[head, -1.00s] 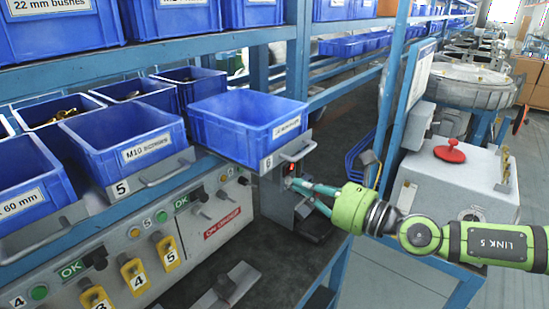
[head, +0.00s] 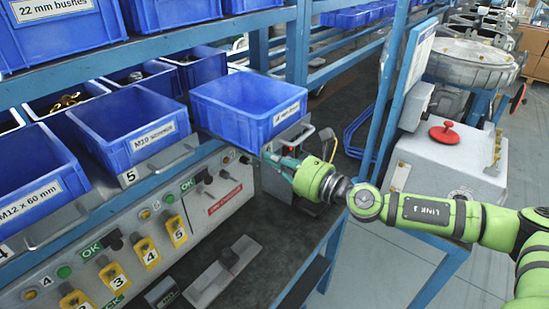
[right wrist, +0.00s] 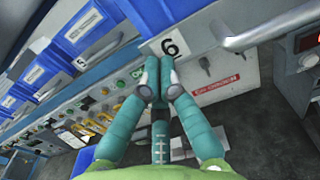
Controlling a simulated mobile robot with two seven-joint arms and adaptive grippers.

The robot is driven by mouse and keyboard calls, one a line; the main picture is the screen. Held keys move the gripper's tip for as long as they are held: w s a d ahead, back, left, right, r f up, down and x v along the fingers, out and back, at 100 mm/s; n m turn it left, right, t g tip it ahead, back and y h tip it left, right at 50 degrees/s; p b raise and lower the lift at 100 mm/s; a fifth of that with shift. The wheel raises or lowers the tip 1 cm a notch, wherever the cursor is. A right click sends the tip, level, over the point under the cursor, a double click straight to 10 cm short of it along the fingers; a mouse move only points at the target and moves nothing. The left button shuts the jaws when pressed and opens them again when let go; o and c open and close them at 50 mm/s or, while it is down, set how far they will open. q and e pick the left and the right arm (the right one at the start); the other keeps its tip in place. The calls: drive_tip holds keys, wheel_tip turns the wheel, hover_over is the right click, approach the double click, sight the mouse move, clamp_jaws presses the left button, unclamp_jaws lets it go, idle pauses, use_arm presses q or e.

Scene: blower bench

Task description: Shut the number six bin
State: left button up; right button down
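The number six bin (head: 232,118) is a blue open-topped bin, standing out past the number five bin beside it. It sits on a grey tray whose front has a bar handle (head: 295,140). In the right wrist view the white 6 label (right wrist: 168,46) and the handle (right wrist: 272,28) show close up. My right gripper (head: 272,154) is at the tray front, below and left of the handle. In the right wrist view its teal fingers (right wrist: 160,72) are together just below the 6 label, with nothing between them. Whether they touch the tray is unclear. My left gripper is out of view.
The M10 screws bin (head: 135,130), on tray five, is to the left. Below is a panel with yellow numbered tags (head: 145,252) and switches. A blue rack post (head: 390,105) and a grey box with a red button (head: 444,132) stand to the right.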

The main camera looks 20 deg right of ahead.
drive_tip(key=shift+w, duration=0.1)
drive_tip(key=p+x, duration=0.2)
drive_tip(key=x, duration=1.5)
drive_tip(key=shift+a, duration=0.1)
drive_tip(key=shift+r, duration=0.25)
